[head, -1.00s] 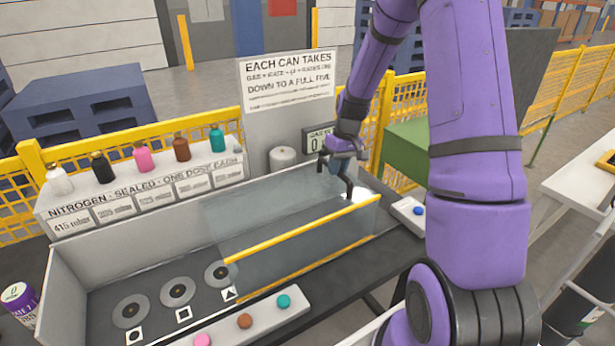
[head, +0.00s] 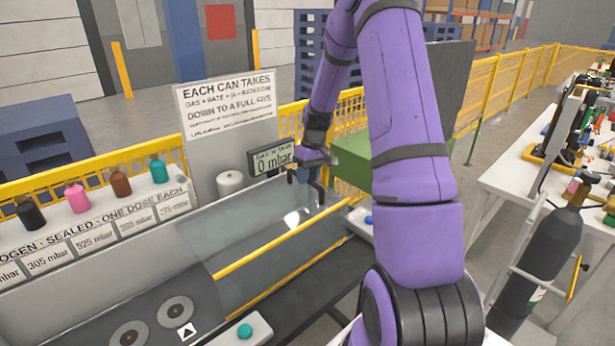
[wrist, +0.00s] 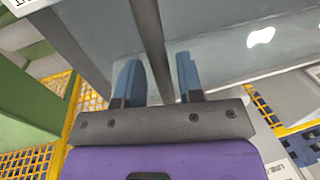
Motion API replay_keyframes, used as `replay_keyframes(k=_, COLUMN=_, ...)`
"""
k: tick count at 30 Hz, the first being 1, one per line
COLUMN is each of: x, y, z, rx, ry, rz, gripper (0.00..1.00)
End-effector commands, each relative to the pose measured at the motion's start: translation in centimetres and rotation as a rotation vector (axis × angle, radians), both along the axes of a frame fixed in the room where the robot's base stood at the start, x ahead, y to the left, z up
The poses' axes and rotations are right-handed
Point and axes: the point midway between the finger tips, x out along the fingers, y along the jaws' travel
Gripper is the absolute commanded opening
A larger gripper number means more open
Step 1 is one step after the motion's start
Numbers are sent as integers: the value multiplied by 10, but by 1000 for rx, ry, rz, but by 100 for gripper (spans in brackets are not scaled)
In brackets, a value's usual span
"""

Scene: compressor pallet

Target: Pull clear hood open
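The clear hood (head: 235,228) is a see-through cover with a yellow edge strip (head: 275,250). It lies over the right part of the grey trough. My gripper (head: 314,182) is at the hood's right end, with dark parts near it that are too small to separate in the head view. In the wrist view my gripper (wrist: 160,82) has two blue fingers standing apart, one on each side of a dark bar (wrist: 151,40). A narrow gap seems to show beside the bar. I cannot tell whether the bar belongs to the hood.
A gauge reading 0 mbar (head: 272,160) and a sign (head: 226,105) stand behind the trough. Several coloured bottles stand on a ledge at left. Round plates (head: 175,310) lie in the trough's uncovered left part. A yellow fence (head: 500,85) runs behind. A dark cylinder (head: 545,250) stands at right.

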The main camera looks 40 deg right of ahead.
Motion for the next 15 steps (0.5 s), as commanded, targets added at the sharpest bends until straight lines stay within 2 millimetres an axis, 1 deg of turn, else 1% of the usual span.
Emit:
replay_keyframes(k=10, x=0, y=0, z=1, rx=1, ry=1, rz=1, gripper=44)
replay_keyframes(k=13, x=0, y=-1, z=8, rx=0, ry=0, rz=1, gripper=44)
replay_keyframes(k=15, x=0, y=-3, z=18, rx=-1, ry=-1, rz=1, gripper=44)
